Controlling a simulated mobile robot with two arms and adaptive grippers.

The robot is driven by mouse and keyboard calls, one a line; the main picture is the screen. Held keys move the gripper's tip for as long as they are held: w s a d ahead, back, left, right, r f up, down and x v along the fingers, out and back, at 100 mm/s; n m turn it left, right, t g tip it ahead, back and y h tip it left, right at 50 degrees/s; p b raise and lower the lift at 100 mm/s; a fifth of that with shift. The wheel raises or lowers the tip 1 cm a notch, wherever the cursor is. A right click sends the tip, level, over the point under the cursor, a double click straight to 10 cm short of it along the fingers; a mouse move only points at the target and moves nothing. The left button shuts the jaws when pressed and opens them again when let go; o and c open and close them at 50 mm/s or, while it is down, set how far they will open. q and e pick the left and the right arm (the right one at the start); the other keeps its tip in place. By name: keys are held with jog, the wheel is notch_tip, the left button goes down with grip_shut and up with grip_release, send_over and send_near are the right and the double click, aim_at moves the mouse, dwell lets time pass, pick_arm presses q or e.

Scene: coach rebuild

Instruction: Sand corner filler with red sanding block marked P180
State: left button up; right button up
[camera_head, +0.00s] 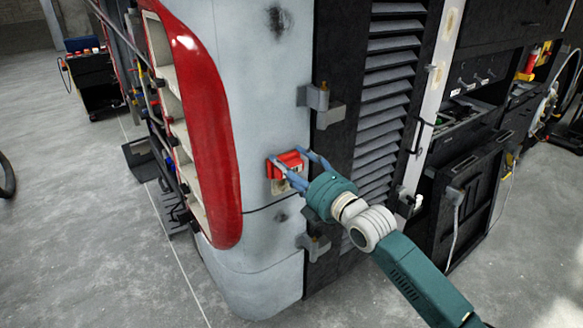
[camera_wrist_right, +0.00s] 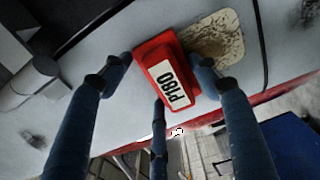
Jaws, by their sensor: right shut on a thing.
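The red sanding block (camera_wrist_right: 160,62) carries a white label reading P180. It also shows in the head view (camera_head: 291,162), against the grey coach corner panel (camera_head: 250,130). My right gripper (camera_head: 290,168) is shut on the block, with blue fingers on both sides of it in the right wrist view (camera_wrist_right: 160,75). A beige, brown-mottled filler patch (camera_wrist_right: 215,42) lies right beside the block, partly behind one finger. In the head view the patch (camera_head: 279,187) peeks out just below the block. I cannot tell whether the block's face touches the panel. My left gripper is not in view.
A red curved trim (camera_head: 205,130) edges the coach left of the panel. Hinges (camera_head: 316,98) and a black louvred grille (camera_head: 390,80) stand to the right. A tool trolley (camera_head: 90,80) is at the far left. Grey floor (camera_head: 90,240) is open at lower left.

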aim_at(282, 190)
jog(key=shift+s+r, duration=0.1)
jog(key=shift+r, duration=0.55)
jog(key=shift+a+f+b, duration=0.1)
jog(key=shift+f+b, duration=3.65)
jog(key=shift+f, duration=2.1)
jog(key=shift+r+p, duration=0.1)
jog(key=shift+p, duration=0.25)
jog(key=shift+r+p, duration=2.55)
jog(key=shift+r, duration=0.8)
jog(key=shift+s+a+r+p, duration=0.1)
jog(key=shift+r+p, duration=2.2)
jog(key=shift+r, duration=0.05)
jog(key=shift+f, duration=0.15)
